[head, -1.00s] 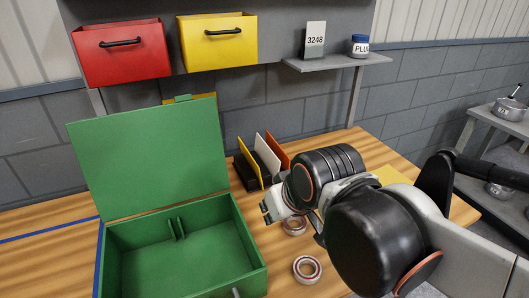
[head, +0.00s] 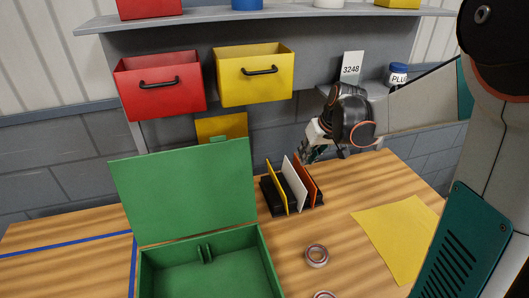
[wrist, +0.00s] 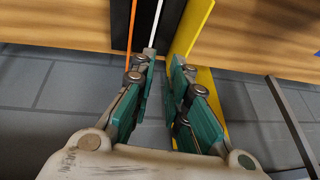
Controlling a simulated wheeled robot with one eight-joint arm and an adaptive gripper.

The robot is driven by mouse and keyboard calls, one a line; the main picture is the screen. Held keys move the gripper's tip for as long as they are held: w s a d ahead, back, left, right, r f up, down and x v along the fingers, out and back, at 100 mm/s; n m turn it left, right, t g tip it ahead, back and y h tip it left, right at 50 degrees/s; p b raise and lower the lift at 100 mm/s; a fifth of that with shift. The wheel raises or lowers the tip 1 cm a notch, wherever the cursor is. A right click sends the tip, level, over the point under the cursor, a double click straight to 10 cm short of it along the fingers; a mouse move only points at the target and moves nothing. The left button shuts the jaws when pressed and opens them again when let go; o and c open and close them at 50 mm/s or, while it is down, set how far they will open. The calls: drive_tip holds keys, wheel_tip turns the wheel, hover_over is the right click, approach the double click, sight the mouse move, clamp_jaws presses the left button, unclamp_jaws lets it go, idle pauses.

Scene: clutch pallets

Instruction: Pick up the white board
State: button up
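The white board (head: 295,185) stands upright in a black rack (head: 270,197) on the wooden table, between a yellow board (head: 277,187) and an orange board (head: 305,186). In the wrist view the white board (wrist: 156,22) shows as a thin edge ahead, with the orange board (wrist: 131,32) to its left and the yellow board (wrist: 190,28) to its right. My gripper (head: 310,152) is above and behind the rack. In the wrist view my gripper (wrist: 160,65) is open and empty, its fingers apart, short of the white board.
An open green box (head: 205,262) stands left of the rack. Metal rings (head: 317,256) lie in front, and a yellow sheet (head: 398,240) lies on the right. Red (head: 160,85) and yellow (head: 254,75) bins and a small shelf with a 3248 card (head: 351,66) are above.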

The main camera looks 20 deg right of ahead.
sight(295, 172)
drive_tip(key=shift+w+d+b+x, duration=0.2)
drive_tip(key=shift+b+x, duration=0.5)
drive_tip(key=shift+x, duration=1.85)
drive_tip(key=shift+w+d+b+x, duration=0.1)
drive_tip(key=shift+d+b+x, duration=0.4)
drive_tip(key=shift+x, duration=2.1)
drive_tip(key=shift+w+d+b+x, duration=0.1)
drive_tip(key=shift+b+x, duration=0.8)
drive_tip(key=shift+x, duration=1.65)
drive_tip(key=shift+r, duration=0.15)
clamp_jaws()
